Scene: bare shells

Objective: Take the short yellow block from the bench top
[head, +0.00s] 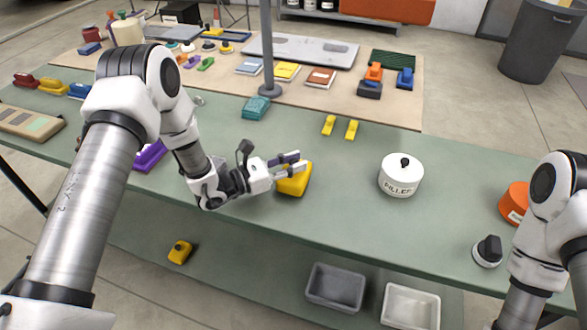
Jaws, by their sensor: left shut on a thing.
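A short, thick yellow block (295,181) is at the middle of the green bench top (340,222). My left gripper (293,165) comes to it from the left and is shut on it, with its fingers over the block's upper part. The fingers hide some of the block, and I cannot tell whether it touches the bench or is just above it. My right arm shows at the right edge, but its gripper is out of view.
A white FILLER pot (401,175) stands right of the block. Two small yellow pieces (328,125) (351,130) lie behind it, near a grey post (268,60). A black-knobbed item (488,251) and orange tub (514,203) are at right. Grey (335,287) and white bins (410,306) sit below.

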